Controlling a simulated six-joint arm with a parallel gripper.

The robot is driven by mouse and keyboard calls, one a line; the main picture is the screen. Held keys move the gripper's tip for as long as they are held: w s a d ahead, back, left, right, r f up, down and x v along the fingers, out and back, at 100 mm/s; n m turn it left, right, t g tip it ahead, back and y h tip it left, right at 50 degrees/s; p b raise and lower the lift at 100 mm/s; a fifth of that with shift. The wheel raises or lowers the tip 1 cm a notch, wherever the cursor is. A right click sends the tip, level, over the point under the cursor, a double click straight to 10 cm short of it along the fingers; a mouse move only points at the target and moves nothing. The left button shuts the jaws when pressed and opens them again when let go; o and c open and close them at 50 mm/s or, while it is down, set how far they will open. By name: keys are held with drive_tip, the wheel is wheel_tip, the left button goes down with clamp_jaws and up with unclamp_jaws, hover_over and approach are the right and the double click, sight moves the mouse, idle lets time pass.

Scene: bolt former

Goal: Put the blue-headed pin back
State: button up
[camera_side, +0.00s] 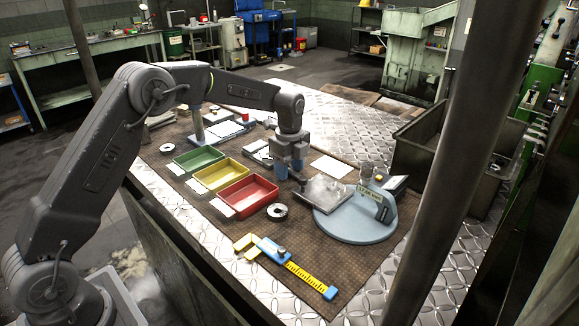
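My gripper (289,171) points down over the mat, just left of the metal plate on the round fixture. Its blue-tipped fingers are small here, and I cannot tell whether they are apart or closed on something. A small dark piece (301,184) shows just below and right of the fingertips, at the plate's left edge; I cannot tell what it is. The round grey-blue fixture (352,228) carries the flat metal plate (327,191) and an upright bracket (384,208) at its right. I cannot make out a blue-headed pin with certainty.
Green (200,157), yellow (222,174) and red (250,192) trays stand left of my gripper. A dark ring (277,212) lies by the red tray. A yellow-and-blue caliper (290,266) lies in front. A metal post (443,170) crosses the view at right. The mat's front is mostly clear.

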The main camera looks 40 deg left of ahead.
sight(290, 169)
wheel_tip(290, 169, up, 12)
drive_tip(key=shift+r, duration=0.25)
idle(0.5)
drive_tip(key=s+d+n+t, duration=0.1)
drive_tip(key=s+n+t, duration=0.1)
drive_tip(key=s+n, duration=0.4)
drive_tip(key=s+d+r+n+t, duration=0.1)
drive_tip(key=s+n, duration=0.5)
drive_tip(key=s, duration=1)
drive_tip(key=s+d+n+t, duration=0.2)
drive_tip(key=s+n, duration=0.4)
drive_tip(key=s, duration=0.6)
drive_tip(key=shift+d+r+t, duration=0.35)
drive_tip(key=shift+d+t, duration=0.05)
drive_tip(key=shift+d, duration=0.2)
